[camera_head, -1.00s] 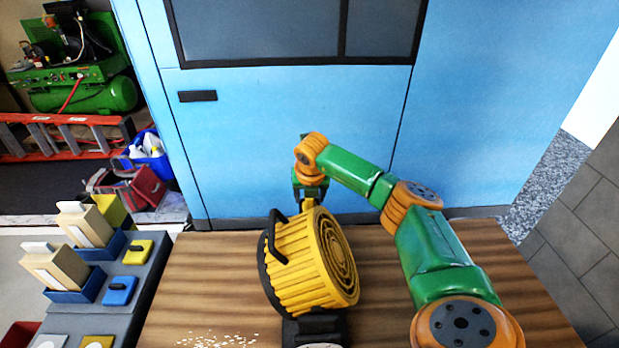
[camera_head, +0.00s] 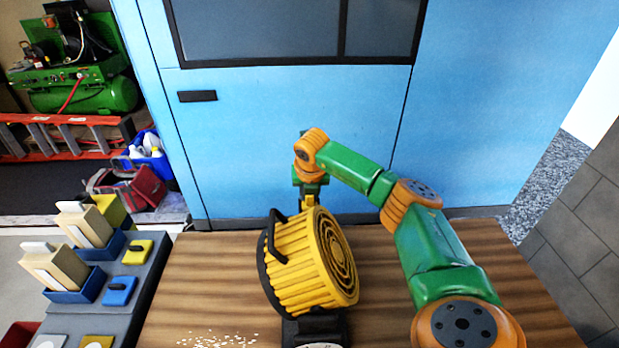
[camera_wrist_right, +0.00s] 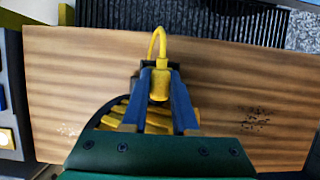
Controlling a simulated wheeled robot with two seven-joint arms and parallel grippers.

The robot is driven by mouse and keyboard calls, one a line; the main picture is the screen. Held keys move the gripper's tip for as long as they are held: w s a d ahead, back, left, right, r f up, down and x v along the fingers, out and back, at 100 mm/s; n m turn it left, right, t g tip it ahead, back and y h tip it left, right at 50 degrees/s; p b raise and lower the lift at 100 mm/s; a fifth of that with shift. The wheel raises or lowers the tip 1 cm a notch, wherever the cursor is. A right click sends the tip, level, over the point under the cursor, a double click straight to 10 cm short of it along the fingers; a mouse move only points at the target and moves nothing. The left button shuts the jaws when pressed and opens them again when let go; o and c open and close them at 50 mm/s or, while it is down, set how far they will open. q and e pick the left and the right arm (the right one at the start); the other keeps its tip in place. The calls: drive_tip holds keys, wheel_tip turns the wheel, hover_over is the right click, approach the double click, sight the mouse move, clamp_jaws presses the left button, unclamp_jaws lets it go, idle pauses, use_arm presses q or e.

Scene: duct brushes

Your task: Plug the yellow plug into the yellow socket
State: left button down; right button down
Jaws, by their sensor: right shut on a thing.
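My right gripper (camera_head: 309,190) is behind the yellow ribbed drum (camera_head: 305,265), whose body hides the fingertips in the head view. In the right wrist view, its two blue fingers (camera_wrist_right: 160,88) are shut on a yellow plug (camera_wrist_right: 159,84). I cannot make out a yellow socket for certain. My left gripper is not in view.
The drum has a black handle (camera_head: 274,236) and stands on the striped wooden table (camera_head: 205,275). A grey panel (camera_head: 140,310) with yellow and blue squares and blue trays is at the left. Pale crumbs (camera_head: 218,340) lie at the front. Blue cabinet doors (camera_head: 290,130) stand behind.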

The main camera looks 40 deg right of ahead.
wheel_tip(320, 180, up, 9)
drive_tip(key=shift+r+b, duration=0.1)
drive_tip(key=shift+b, duration=0.3)
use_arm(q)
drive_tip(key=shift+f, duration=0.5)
